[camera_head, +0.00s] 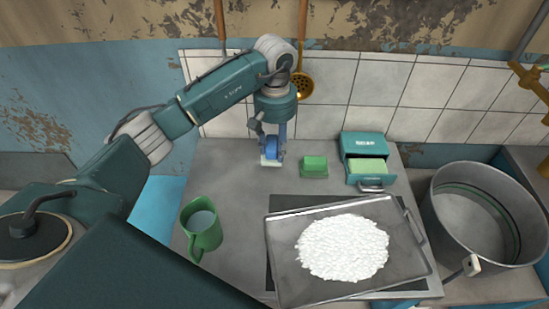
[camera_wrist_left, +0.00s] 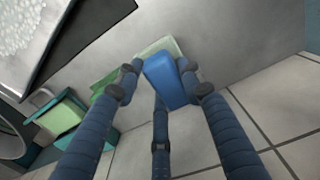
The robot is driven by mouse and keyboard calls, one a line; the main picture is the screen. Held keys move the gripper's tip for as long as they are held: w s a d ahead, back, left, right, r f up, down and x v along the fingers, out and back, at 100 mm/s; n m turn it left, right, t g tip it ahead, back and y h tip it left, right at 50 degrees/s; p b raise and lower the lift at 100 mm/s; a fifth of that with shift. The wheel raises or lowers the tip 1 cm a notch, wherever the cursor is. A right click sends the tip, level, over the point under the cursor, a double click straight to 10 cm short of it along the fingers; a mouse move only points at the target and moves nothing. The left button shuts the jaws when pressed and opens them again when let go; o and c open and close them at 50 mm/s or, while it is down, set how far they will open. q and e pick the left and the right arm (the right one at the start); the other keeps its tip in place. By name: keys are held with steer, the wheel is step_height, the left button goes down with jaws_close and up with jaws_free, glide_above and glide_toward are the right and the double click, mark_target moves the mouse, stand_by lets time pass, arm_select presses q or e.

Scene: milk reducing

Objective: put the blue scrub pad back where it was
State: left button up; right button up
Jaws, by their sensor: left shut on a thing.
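My left gripper (camera_head: 272,150) points down over the back left of the grey counter. In the left wrist view its fingers (camera_wrist_left: 165,85) are closed around the blue scrub pad (camera_wrist_left: 163,78). In the head view the pad (camera_head: 271,153) shows as a small blue patch between the fingers, with a pale edge below it. I cannot tell whether it touches the counter. A green block (camera_head: 314,166) lies on the counter just right of the gripper; it is partly hidden behind the pad in the left wrist view. My right gripper is not in view.
A metal tray (camera_head: 283,285) holds a white heap. A green mug (camera_head: 201,225) stands left of it. A teal box (camera_head: 364,145) with an open drawer stands at the back right. A large pot (camera_head: 480,210) is far right. The tiled wall (camera_head: 345,100) is close behind.

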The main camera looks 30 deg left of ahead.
arm_select(q)
steer(key=shift+f, duration=0.9)
step_height(320, 180, down, 4)
steer(key=shift+p, duration=0.55)
steer(key=shift+f, duration=0.25)
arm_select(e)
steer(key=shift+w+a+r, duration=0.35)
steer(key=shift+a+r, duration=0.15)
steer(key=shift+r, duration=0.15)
arm_select(q)
steer(key=shift+f, duration=0.1)
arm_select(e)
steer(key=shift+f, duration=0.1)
arm_select(q)
steer(key=shift+f+b, duration=0.15)
steer(key=shift+b, duration=0.15)
steer(key=o, duration=1.1)
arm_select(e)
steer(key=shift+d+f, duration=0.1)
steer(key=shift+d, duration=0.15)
